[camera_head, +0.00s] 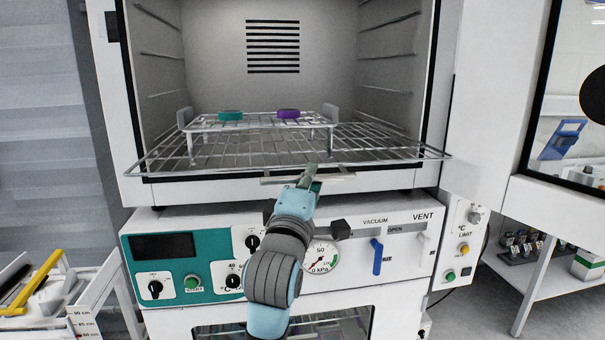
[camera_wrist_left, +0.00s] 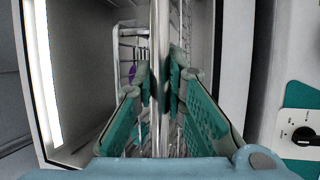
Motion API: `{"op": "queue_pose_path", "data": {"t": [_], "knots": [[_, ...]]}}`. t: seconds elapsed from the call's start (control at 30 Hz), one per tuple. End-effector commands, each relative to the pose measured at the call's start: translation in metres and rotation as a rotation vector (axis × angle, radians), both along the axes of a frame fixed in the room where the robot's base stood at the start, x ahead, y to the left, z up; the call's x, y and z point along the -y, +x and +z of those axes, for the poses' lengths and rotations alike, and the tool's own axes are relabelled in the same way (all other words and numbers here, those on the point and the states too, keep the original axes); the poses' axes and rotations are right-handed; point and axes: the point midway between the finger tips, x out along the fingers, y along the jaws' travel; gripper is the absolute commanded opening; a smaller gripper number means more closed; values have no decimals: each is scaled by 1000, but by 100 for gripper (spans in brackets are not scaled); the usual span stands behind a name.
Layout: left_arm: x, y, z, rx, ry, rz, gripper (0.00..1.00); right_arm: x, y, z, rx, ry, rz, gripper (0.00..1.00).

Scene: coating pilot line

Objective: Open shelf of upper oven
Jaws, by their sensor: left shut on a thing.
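The upper oven (camera_head: 210,60) stands open, with a grey interior. Its wire shelf (camera_head: 390,153) lies level inside, and its front edge reaches out past the oven's front frame. A pale handle bar (camera_head: 338,180) runs along the front of the shelf. My left gripper (camera_head: 308,177) is at the middle of this bar. In the left wrist view my left gripper (camera_wrist_left: 161,85) has its teal-padded fingers on both sides of the metal bar (camera_wrist_left: 159,35) and is shut on it. My right gripper is not in view.
A small wire rack (camera_head: 262,124) on the shelf bears a teal disc (camera_head: 231,115) and a purple disc (camera_head: 288,114). The oven door (camera_head: 540,215) is swung open at right. Below is a control panel with knobs, a gauge (camera_head: 320,257) and a blue lever (camera_head: 377,257).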

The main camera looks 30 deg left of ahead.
Motion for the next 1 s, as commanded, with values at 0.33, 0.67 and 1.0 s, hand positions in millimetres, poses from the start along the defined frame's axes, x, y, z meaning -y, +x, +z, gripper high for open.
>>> {"op": "queue_pose_path", "data": {"t": [0.33, 0.67, 1.0], "knots": [[1, -1, 0, 3, -2, -1, 0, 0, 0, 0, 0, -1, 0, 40], [-1, -1, 0, 2, -1, 2, 33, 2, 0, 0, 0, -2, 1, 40], [9, -34, -8, 3, -4, -1, 33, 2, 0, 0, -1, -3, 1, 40]]}}
